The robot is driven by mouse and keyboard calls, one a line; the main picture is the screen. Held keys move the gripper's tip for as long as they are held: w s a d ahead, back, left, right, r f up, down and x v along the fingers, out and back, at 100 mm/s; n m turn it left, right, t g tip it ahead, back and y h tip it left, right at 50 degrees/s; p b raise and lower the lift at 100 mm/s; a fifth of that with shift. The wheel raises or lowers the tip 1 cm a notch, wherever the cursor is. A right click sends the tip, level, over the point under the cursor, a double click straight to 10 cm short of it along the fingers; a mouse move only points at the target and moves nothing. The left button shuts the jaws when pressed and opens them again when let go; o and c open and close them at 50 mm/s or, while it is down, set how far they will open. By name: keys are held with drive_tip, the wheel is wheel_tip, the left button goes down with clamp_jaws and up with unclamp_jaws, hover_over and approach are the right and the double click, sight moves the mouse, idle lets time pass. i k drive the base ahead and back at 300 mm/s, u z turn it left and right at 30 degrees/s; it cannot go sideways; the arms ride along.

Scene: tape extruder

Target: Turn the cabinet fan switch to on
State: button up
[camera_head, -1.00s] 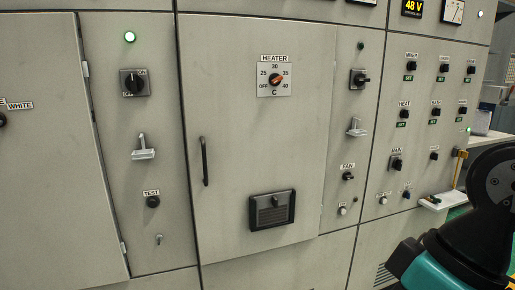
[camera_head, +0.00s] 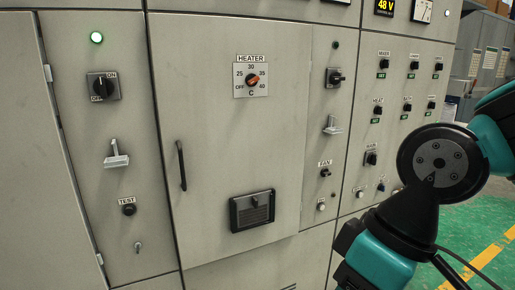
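The fan switch (camera_head: 325,172) is a small black knob under a white FAN label (camera_head: 325,162), on the narrow panel strip right of the heater door. It looks small here, and its exact setting is hard to read. A small pale button (camera_head: 321,207) sits below it. My arm, black and teal, is at the right, with its links right of the fan switch and apart from it in the picture. My gripper is not in this view.
The cabinet door (camera_head: 235,130) has a heater dial (camera_head: 252,80), a long handle (camera_head: 181,165) and a black recessed latch (camera_head: 252,210). White brackets (camera_head: 332,125) stick out from the panels. Green floor (camera_head: 480,225) with a yellow line is open at the right.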

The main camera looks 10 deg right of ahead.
sight(324, 172)
drive_tip(key=u, duration=0.1)
drive_tip(key=k, duration=0.65)
drive_tip(key=z, duration=0.1)
drive_tip(key=i, duration=0.55)
drive_tip(key=z, duration=1.2)
drive_tip(key=i, duration=0.65)
drive_tip(key=z, duration=0.3)
